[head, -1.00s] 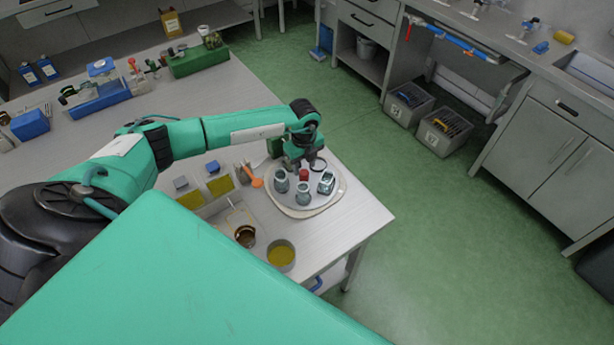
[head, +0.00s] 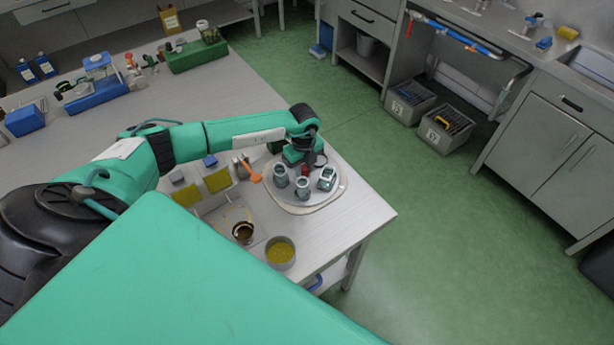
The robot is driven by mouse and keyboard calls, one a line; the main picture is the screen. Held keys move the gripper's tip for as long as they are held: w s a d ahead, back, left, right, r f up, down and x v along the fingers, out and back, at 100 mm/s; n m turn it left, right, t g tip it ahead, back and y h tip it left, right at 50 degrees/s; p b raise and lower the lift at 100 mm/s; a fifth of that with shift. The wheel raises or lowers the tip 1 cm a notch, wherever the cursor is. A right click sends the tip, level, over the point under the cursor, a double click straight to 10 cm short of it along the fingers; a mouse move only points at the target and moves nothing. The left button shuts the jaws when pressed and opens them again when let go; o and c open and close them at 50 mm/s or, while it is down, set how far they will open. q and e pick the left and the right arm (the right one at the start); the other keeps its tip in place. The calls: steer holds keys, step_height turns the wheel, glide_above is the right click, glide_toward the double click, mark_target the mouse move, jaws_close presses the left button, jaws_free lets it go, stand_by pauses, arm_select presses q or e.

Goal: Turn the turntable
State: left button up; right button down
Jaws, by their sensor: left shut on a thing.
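The turntable is a round pale grey disc (head: 318,200) on a beige base near the table's right corner. Several grey-blue jars stand on it, one at the front (head: 303,187), one at the left (head: 280,176) and one at the right (head: 326,178). A small red knob (head: 304,169) shows near its middle. My left gripper (head: 304,163) reaches over the far part of the disc, pointing down, and is shut at the red knob. Its fingertips are small and partly hidden. My right gripper is not in view.
Left of the turntable lie an orange scoop (head: 254,177) and yellow-filled trays (head: 217,181). A brown-filled cup (head: 242,232) and a pot of yellow liquid (head: 280,251) stand in front. Green floor lies open beyond the table's right edge.

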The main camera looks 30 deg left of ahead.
arm_select(q)
steer(key=m+b, duration=0.3)
steer(key=m, duration=0.3)
steer(key=shift+m, duration=0.4)
steer(key=m+b, duration=0.2)
steer(key=m, duration=0.2)
steer(key=shift+r+m, duration=0.1)
steer(key=shift+m, duration=0.4)
